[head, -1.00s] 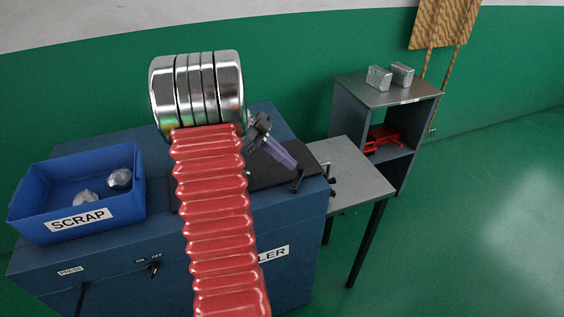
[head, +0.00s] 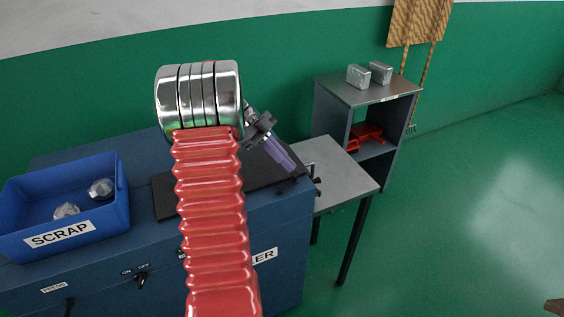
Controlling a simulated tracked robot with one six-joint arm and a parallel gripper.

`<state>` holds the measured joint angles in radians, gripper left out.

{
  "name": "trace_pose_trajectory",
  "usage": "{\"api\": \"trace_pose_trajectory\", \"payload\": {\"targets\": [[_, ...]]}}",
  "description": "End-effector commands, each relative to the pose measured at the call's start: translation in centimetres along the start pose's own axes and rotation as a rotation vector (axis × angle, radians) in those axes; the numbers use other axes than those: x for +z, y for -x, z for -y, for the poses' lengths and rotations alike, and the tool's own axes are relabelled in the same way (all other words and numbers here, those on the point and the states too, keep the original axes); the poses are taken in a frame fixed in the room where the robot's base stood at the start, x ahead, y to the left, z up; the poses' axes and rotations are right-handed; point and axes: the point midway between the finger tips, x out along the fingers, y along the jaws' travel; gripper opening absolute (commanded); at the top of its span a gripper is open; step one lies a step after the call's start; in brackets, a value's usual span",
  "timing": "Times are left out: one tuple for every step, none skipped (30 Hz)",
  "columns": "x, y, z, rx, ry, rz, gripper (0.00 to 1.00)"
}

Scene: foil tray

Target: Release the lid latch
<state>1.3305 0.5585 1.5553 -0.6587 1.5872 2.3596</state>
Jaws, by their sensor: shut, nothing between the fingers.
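The black lid (head: 167,197) lies on top of the blue machine cabinet (head: 222,277), partly hidden behind my red arm. A small dark fitting (head: 287,186), which looks like the latch, sits at the lid's front right edge. It is too small to tell whether it is fastened. My gripper (head: 291,167) has purple fingers, which are shut and empty. It points down and to the right over the lid's right part, with the tips just above the fitting in the picture. I cannot tell whether they touch it.
A blue SCRAP bin (head: 112,222) with crumpled foil pieces stands on the cabinet's left. A grey side table (head: 345,180) adjoins on the right. Behind it is a shelf unit (head: 345,88) with two foil blocks on top and a red object inside. The floor at right is clear.

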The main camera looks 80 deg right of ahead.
Motion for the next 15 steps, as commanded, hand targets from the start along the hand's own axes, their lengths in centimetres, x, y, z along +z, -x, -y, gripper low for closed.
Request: {"api": "trace_pose_trajectory", "payload": {"targets": [[-0.13,-0.12,0.01,0.000,0.000,0.000,0.00],[-0.18,-0.18,0.02,0.000,0.000,0.000,0.00],[-0.23,-0.24,0.03,0.000,0.000,0.000,0.00],[-0.27,-0.27,0.04,0.000,0.000,0.000,0.00],[-0.31,-0.31,0.04,0.000,0.000,0.000,0.00],[-0.34,-0.35,0.05,0.000,0.000,0.000,0.00],[-0.36,-0.37,0.06,0.000,0.000,0.000,0.00],[-0.38,-0.39,0.06,0.000,0.000,0.000,0.00],[-0.40,-0.42,0.06,0.000,0.000,0.000,0.00],[-0.41,-0.43,0.07,0.000,0.000,0.000,0.00],[-0.42,-0.44,0.07,0.000,0.000,0.000,0.00],[-0.42,-0.44,0.07,0.000,0.000,0.000,0.00],[-0.42,-0.45,0.07,0.000,0.000,0.001,0.00],[-0.42,-0.45,0.07,0.000,0.000,0.001,0.00],[-0.42,-0.45,0.07,0.000,0.000,0.001,0.00]]}}
